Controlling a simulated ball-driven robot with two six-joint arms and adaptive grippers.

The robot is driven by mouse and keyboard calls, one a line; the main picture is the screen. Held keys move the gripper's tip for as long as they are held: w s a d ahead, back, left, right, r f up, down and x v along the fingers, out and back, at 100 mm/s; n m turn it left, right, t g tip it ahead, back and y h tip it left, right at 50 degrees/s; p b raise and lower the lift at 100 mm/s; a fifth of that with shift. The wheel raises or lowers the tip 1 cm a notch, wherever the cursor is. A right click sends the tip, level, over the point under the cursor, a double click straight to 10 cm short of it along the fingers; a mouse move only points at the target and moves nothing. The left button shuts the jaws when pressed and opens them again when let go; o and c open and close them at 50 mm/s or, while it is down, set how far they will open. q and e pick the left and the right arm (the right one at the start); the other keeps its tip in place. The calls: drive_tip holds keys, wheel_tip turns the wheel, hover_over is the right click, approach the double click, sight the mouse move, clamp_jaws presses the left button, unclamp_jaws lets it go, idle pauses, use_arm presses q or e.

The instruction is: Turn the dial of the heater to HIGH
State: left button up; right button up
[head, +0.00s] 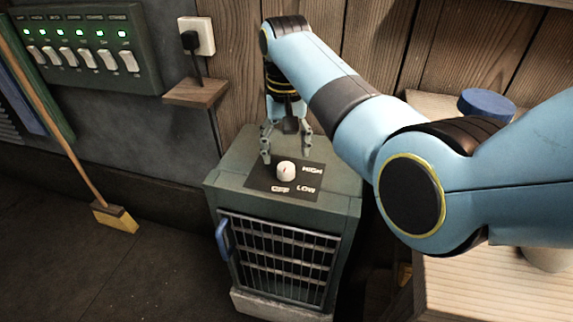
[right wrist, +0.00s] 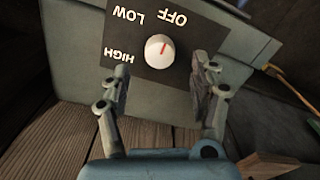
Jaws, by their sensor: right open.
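The heater (head: 229,178) is a grey-green box with a barred front. On its top a black plate (head: 262,183) carries a white round dial (head: 286,171) and the words OFF, LOW and HIGH. In the right wrist view the dial (right wrist: 159,51) has a red mark that points towards OFF. My right gripper (head: 286,156) is over the heater top, just behind the dial. In the right wrist view its open fingers (right wrist: 161,88) are spread wide, with the dial ahead of the gap between them. They look apart from the dial. My left gripper is not in view.
A blue handle (head: 223,240) sticks out at the heater's front left. A wall socket with a black plug (head: 190,40) and a small wooden shelf (head: 196,92) are behind left. A switch panel (head: 88,48) and a broom (head: 115,217) are farther left. The floor between is clear.

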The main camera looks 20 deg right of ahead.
sight(286, 167)
wheel_tip(286, 167, down, 4)
drive_tip(key=shift+f+b, duration=0.2)
drive_tip(key=shift+b, duration=0.2)
drive_tip(key=shift+f, duration=0.4)
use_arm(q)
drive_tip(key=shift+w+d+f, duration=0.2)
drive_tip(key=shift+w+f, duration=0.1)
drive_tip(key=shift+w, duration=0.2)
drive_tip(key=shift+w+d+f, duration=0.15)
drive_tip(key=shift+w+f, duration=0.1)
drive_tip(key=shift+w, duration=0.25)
use_arm(e)
drive_tip(key=c, duration=1.2)
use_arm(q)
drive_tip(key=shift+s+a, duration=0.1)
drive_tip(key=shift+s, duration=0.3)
use_arm(e)
drive_tip(key=shift+o, duration=0.2)
